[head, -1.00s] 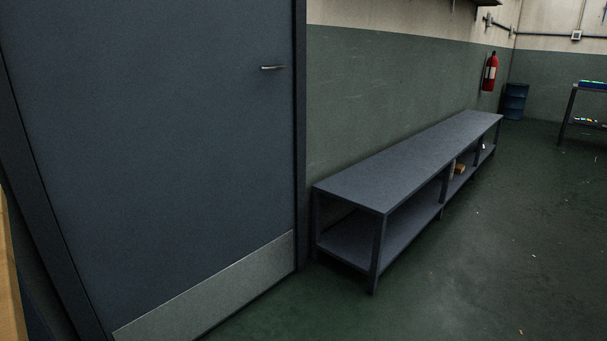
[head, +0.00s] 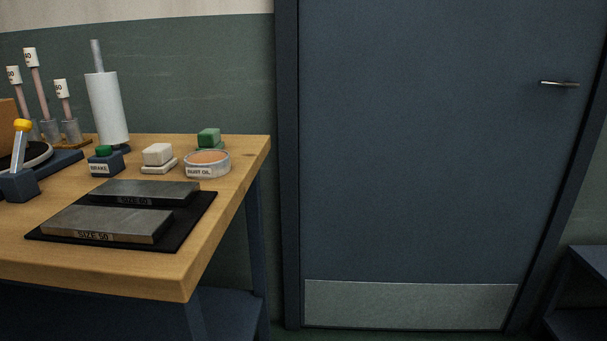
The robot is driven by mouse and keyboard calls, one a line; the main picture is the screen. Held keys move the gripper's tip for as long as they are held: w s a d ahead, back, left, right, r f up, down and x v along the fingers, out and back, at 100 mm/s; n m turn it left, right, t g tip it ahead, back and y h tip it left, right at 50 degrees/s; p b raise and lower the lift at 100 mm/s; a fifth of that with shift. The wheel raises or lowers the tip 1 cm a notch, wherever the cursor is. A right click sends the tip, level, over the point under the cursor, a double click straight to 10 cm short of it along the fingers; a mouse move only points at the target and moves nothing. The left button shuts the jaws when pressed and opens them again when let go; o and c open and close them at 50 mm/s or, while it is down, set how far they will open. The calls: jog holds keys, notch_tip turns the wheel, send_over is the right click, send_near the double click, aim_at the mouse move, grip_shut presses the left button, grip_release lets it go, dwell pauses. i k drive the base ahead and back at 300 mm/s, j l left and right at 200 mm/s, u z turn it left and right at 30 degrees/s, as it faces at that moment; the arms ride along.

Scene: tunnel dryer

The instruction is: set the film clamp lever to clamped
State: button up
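A short pale lever with a yellow knob (head: 22,126) stands on a dark blue block (head: 18,184) at the far left edge of the workbench. It is close to upright, with its top leaning slightly right. No label shows on it, so I cannot tell whether it is the film clamp lever or which setting it is in. Part of the block is cut off by the picture's left edge. My gripper is not in view.
The wooden workbench (head: 184,277) holds two labelled metal blocks on a black mat (head: 190,222), a blue BRAKE box with a green top (head: 105,163), a round labelled dish (head: 207,164) and a white roll (head: 106,108). A closed blue door (head: 420,150) is to the right.

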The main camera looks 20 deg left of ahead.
aim_at(21, 127)
jog(key=i+u, duration=0.15)
jog(key=u, duration=0.3)
jog(key=i+l+u, duration=0.1)
jog(key=u, duration=0.3)
jog(key=i+l+u, duration=0.15)
jog(key=u, duration=0.3)
jog(key=i+l+u, duration=0.1)
jog(key=u, duration=0.35)
jog(key=l+u, duration=0.4)
jog(key=i+l+u, duration=0.1)
jog(key=u, duration=0.35)
